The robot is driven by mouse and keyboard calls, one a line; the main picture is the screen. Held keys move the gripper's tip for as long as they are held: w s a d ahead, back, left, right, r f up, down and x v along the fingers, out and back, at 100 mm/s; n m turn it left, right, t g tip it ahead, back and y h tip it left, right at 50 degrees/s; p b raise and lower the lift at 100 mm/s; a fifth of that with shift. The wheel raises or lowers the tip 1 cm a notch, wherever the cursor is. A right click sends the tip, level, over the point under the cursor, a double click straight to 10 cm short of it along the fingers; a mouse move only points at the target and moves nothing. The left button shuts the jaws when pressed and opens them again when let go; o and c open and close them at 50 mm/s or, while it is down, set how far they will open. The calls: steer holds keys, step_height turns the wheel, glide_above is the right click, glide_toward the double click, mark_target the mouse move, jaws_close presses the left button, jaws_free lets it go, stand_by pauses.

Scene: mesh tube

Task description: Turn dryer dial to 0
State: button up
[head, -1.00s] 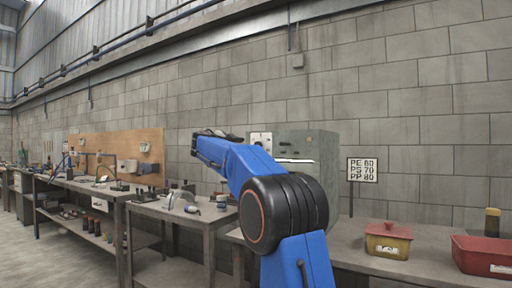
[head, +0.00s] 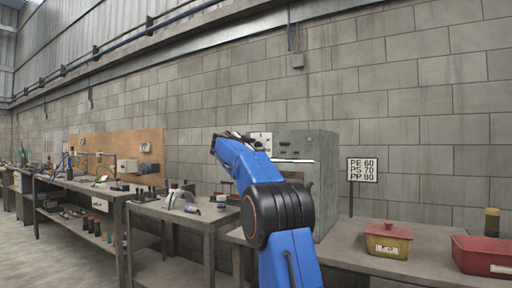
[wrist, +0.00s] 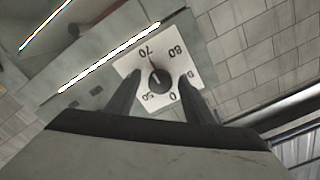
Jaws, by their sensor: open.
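The dryer (head: 322,146) is a grey-green box on the bench, with a white dial plate (head: 262,138) on its front. In the wrist view the dryer dial (wrist: 160,81) is a dark round knob on the white plate (wrist: 126,68), seen tilted and roughly upside down. Marks 50, 70, 80 and 0 are readable; another is partly hidden by a finger. The knob's pointer line appears to face near 70. My gripper (wrist: 161,77) is open, its two dark fingers on either side of the knob. Whether they touch it I cannot tell.
A sign (head: 362,170) reading PE 60, PS 70, PP 80 stands right of the dryer. A yellow bin with a red lid (head: 388,240) and a red bin (head: 485,257) are on the bench. A cluttered workbench (head: 150,206) stands to the left.

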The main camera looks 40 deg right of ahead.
steer(key=c, duration=1.1)
steer(key=shift+o, duration=0.3)
steer(key=shift+n, duration=0.3)
